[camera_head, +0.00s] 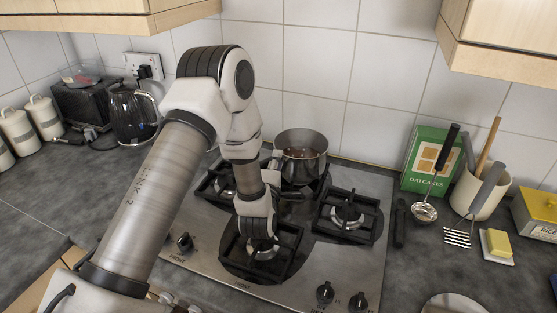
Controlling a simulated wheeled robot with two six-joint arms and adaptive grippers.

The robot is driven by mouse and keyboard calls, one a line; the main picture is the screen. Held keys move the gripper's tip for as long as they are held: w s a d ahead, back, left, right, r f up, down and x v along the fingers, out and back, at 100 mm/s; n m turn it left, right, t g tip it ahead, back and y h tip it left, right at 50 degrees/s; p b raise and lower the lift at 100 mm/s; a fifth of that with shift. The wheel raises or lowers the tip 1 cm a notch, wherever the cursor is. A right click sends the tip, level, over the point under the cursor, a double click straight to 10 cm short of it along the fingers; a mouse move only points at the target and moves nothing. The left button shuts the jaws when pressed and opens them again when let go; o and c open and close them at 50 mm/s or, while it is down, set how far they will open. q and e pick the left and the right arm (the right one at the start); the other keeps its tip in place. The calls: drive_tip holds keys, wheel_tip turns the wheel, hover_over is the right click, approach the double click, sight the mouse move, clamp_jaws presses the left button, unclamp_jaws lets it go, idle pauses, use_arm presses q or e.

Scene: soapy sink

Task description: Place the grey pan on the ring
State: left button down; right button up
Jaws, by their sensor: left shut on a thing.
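The grey pan (311,168) is a deep metal pot with something brown inside. It is upright at the back of the hob (360,262), over the back burner area near the tiled wall. I cannot tell whether it rests on the grate or is slightly raised. My left gripper (289,194) is just in front of the pan, partly hidden by my wrist, and is shut on the pan, apparently at its handle, which is mostly hidden. Other rings show: the front ring (265,250), the right ring (348,213) and the left ring (220,187). My right gripper is not in view.
Right of the hob stand a green oatcakes box (430,160), a utensil pot (480,193), a ladle (425,211) and a butter dish (497,246). A kettle (133,115) and white canisters (18,130) are at left. Wall cupboards (500,40) overhang. The right ring's grate is bare.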

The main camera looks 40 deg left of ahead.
use_arm(q)
drive_tip(key=shift+w+a+f, duration=0.1)
drive_tip(key=shift+w, duration=0.2)
drive_tip(key=c, duration=1.2)
unclamp_jaws()
drive_tip(key=shift+s, duration=0.1)
drive_tip(key=shift+o, duration=1.3)
drive_tip(key=shift+s, duration=0.2)
drive_tip(key=v, duration=1.2)
drive_tip(key=shift+b, duration=0.45)
drive_tip(key=shift+s, duration=0.1)
